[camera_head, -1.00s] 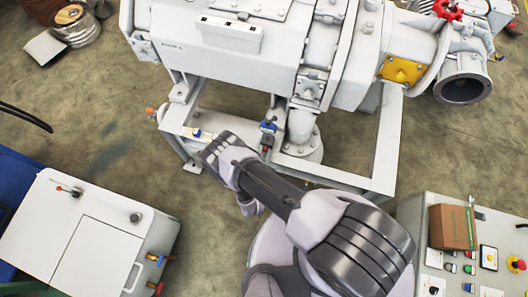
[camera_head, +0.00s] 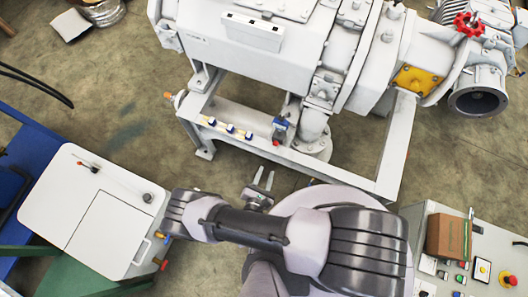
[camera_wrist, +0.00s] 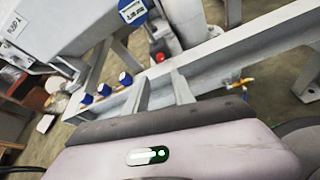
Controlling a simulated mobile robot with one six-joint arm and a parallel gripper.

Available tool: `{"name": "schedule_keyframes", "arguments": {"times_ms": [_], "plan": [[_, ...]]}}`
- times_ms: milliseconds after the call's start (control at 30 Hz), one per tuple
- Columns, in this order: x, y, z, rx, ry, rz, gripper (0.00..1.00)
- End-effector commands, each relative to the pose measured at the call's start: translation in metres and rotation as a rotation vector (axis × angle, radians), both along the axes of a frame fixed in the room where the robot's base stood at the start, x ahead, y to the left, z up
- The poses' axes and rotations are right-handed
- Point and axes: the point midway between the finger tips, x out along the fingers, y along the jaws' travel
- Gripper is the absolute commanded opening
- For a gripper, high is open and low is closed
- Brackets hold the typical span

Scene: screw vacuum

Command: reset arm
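My arm is bent over the front of the machine's base, and its thick dark and pale links fill the lower middle of the head view. My gripper (camera_head: 263,180) shows just beyond the arm, its two thin grey fingers apart and nothing between them. The wrist view also shows the gripper (camera_wrist: 160,78) open and empty in front of the pale frame rail (camera_wrist: 225,55). The white vacuum machine (camera_head: 265,70) stands on its frame behind the gripper, apart from it. Several blue-capped pieces (camera_head: 230,129) sit on the frame's left rail, clear of the gripper.
A white cabinet (camera_head: 80,205) with a small lever stands at the left, near my arm's elbow. A control panel (camera_head: 420,215) carrying a brown box (camera_head: 448,236) stands at the right. A red handwheel (camera_head: 468,25) sits at the upper right. Bare floor (camera_head: 125,110) lies left of the machine.

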Motion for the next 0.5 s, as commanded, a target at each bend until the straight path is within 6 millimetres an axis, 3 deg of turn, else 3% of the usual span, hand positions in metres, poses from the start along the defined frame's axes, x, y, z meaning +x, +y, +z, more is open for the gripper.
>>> {"name": "schedule_keyframes", "arguments": {"times_ms": [167, 500], "plan": [[-0.018, 0.004, 0.007, 0.0, 0.0, 0.001, 0.3], [-0.019, 0.004, 0.007, 0.0, -0.001, -0.002, 0.3]]}}
